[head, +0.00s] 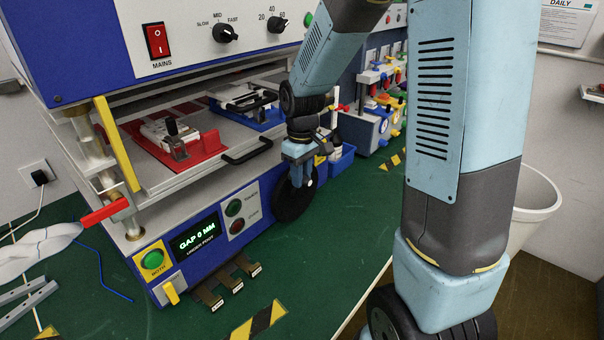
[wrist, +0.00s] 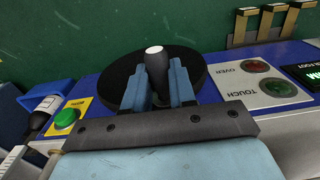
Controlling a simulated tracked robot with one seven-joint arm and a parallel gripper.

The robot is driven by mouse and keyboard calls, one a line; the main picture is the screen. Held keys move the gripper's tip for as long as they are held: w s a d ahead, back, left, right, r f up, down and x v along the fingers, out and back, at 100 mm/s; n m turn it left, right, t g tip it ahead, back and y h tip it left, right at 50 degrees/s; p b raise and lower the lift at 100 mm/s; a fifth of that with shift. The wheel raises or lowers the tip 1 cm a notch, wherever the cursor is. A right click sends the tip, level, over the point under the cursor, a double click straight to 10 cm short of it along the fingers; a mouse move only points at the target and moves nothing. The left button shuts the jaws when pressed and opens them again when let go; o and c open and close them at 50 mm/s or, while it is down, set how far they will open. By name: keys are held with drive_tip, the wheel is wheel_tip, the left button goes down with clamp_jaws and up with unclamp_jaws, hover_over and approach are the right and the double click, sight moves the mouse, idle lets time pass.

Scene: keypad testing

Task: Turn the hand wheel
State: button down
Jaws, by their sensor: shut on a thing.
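The hand wheel (head: 292,203) is a black disc on the blue front panel of the test machine, at its right end in the head view. In the wrist view the wheel (wrist: 192,62) shows behind my fingers, with a black handle (wrist: 157,75) with a pale tip standing out from it. My gripper (head: 297,172) is at the wheel in the head view. In the wrist view my gripper (wrist: 158,90) has one blue finger on each side of the handle and is shut on it. Part of the wheel is hidden behind the fingers.
A panel with green and red buttons (head: 236,215) and a display reading "GAP 0 MM" (head: 194,236) lie left of the wheel. A green button (wrist: 66,120) and a blue bin (head: 342,160) are on the other side. The green bench top (head: 330,240) in front is mostly clear.

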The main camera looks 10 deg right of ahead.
idle(0.3)
drive_tip(key=c, duration=0.9)
unclamp_jaws()
drive_tip(key=shift+c, duration=0.2)
wheel_tip(320, 180, up, 7)
drive_tip(key=shift+r, duration=0.2)
drive_tip(key=shift+c, duration=0.4)
